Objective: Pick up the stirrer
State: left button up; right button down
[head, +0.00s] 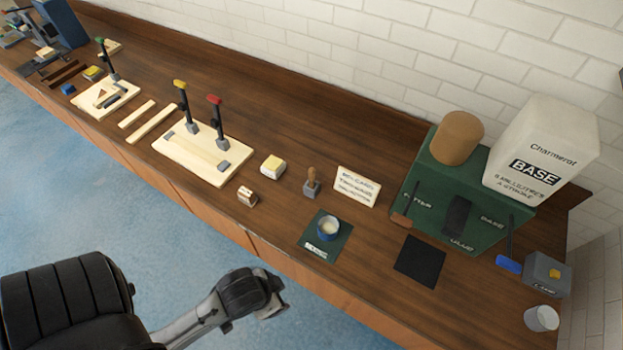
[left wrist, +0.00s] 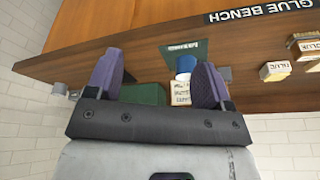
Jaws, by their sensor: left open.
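No thing is marked as the stirrer, and I cannot tell which tool it is. One candidate is a dark stick with a blue end (head: 509,262) beside a grey block at the right. Another is a brown-ended tool (head: 402,220) against the front of the green box. A third is a wooden-handled tool (head: 312,178) standing in a small grey block. My left gripper (head: 273,306) is in front of the bench's front edge, apart from all of them. In the left wrist view its purple fingers (left wrist: 158,82) are spread with nothing held. My right gripper is not seen.
A blue cup (head: 328,231) sits on a dark green mat (head: 317,249). The green box (head: 480,190) carries a brown cylinder (head: 458,138) and a white BASE container (head: 541,152). Clamp boards (head: 203,155) lie left. The bench between mat and front edge is bare.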

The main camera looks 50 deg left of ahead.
pick_arm(q)
jog(key=c, duration=0.4)
